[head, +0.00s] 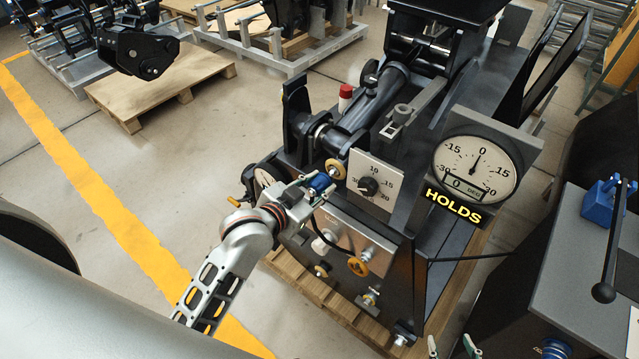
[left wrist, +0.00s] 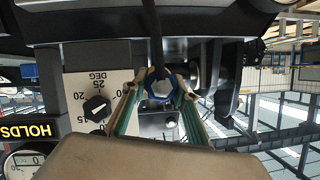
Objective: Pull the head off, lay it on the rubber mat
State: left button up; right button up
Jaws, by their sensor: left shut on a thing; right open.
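My left gripper (head: 305,192) is shut on a small blue part (head: 320,183) at the front of the dark machine. I take this part to be the head. I cannot make out the rubber mat.
Beside the blue part is a white dial plate (head: 371,184) with a black knob. A round gauge (head: 474,165) stands above a "HOLDS" sign (head: 453,205). A grey bench (head: 575,265) with a blue lever device (head: 603,203) is at right.

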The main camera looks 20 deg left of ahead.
aim_at(313, 193)
pick_arm(q)
jog(key=shift+s+a, duration=0.35)
jog(key=shift+s, duration=0.55)
jog(key=shift+s+a, duration=0.3)
jog(key=shift+s, duration=0.55)
pick_arm(e)
jog(key=shift+d, duration=0.25)
pick_arm(q)
jog(key=shift+s, duration=0.15)
pick_arm(e)
jog(key=shift+s+a, duration=0.1)
